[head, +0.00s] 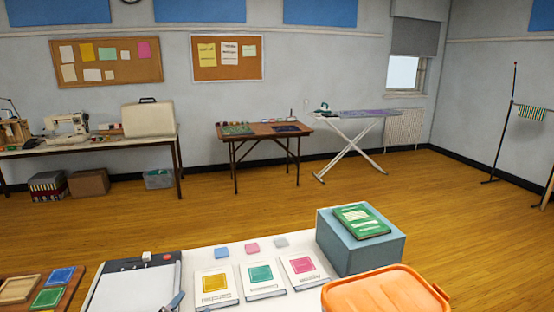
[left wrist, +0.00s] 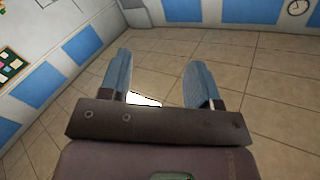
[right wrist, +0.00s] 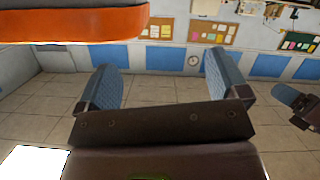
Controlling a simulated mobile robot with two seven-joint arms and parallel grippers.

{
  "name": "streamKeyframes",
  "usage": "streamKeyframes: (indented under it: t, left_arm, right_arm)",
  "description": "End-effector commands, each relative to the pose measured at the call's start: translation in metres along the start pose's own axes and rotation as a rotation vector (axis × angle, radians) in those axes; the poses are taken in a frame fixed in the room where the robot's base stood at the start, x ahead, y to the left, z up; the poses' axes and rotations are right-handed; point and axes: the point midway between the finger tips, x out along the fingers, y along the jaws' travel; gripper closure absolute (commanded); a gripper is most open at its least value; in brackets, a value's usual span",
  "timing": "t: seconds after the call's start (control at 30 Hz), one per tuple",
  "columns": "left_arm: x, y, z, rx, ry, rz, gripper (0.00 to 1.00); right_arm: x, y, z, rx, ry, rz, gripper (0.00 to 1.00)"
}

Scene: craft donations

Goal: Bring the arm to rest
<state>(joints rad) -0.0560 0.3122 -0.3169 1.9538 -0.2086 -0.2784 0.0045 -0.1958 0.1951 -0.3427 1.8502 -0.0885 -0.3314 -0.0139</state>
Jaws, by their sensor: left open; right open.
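My left gripper (left wrist: 158,82) shows in the left wrist view with its two blue fingers wide apart and nothing between them, above a tiled floor. My right gripper (right wrist: 163,88) shows in the right wrist view, also open and empty. An orange band (right wrist: 75,24) crosses the upper left of that view, close to the right gripper's left finger. In the head view neither gripper shows clearly; a small blue-grey tip (head: 173,302) stands at the bottom edge over the paper trimmer.
The white table (head: 230,258) holds several cards, a paper trimmer (head: 133,285), a blue-grey box (head: 345,258) with a green book (head: 361,221) on top, and an orange lidded bin (head: 386,291). A wooden tray (head: 72,292) is at left.

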Motion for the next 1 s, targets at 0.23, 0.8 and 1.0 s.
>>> streamKeyframes:
  t: [0.23,0.8,1.0]
  left_arm:
    - [-0.087,0.018,0.101,-0.311,-0.302,-0.042,0.43]
    - [-0.224,0.058,0.187,-0.449,-0.588,-0.115,0.43]
    - [-0.224,0.058,0.186,-0.448,-0.587,-0.114,0.43]
  right_arm:
    - [-0.065,0.037,0.050,0.173,-0.112,0.109,0.08]
    - [-0.156,0.042,0.134,0.244,-0.302,0.201,0.08]
    - [-0.155,0.042,0.134,0.243,-0.301,0.200,0.08]
